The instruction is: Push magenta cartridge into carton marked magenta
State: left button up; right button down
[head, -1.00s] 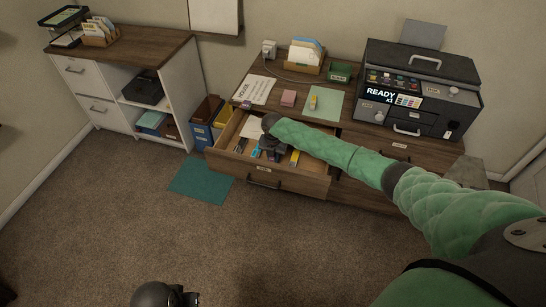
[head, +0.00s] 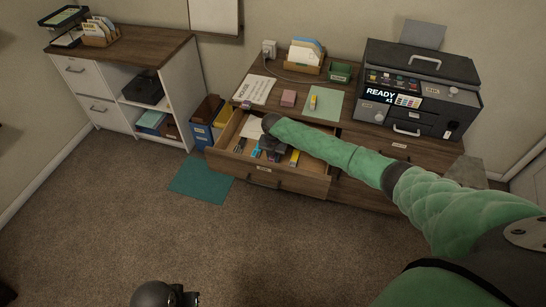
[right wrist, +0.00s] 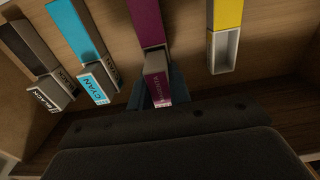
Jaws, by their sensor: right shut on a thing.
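In the right wrist view a magenta block (right wrist: 147,20) lies in the open drawer, lined up with a grey-sided piece (right wrist: 157,80) whose end label reads MAGENTA. They touch or overlap; how deeply one sits in the other is unclear. My right gripper (right wrist: 163,95) is shut on the grey-sided magenta piece, its bluish fingers on both sides. In the head view the right gripper (head: 271,148) reaches into the drawer and hides the magenta pieces. A dark rounded part at the bottom edge appears to be my left gripper (head: 178,296), away from the drawer; its jaws cannot be made out.
The black-labelled piece (right wrist: 50,93) and the cyan-labelled piece (right wrist: 97,82) lie left of the magenta one. A yellow block (right wrist: 229,14) with a hollow grey end lies right. The drawer (head: 312,184) has a raised wooden front. A printer (head: 420,90) stands on the cabinet.

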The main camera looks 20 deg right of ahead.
jog(key=shift+f+b, duration=0.3)
jog(key=shift+f, duration=0.2)
jog(key=shift+r+p, duration=0.25)
jog(key=shift+p, duration=0.05)
jog(key=shift+r, duration=0.25)
dwell(0.7)
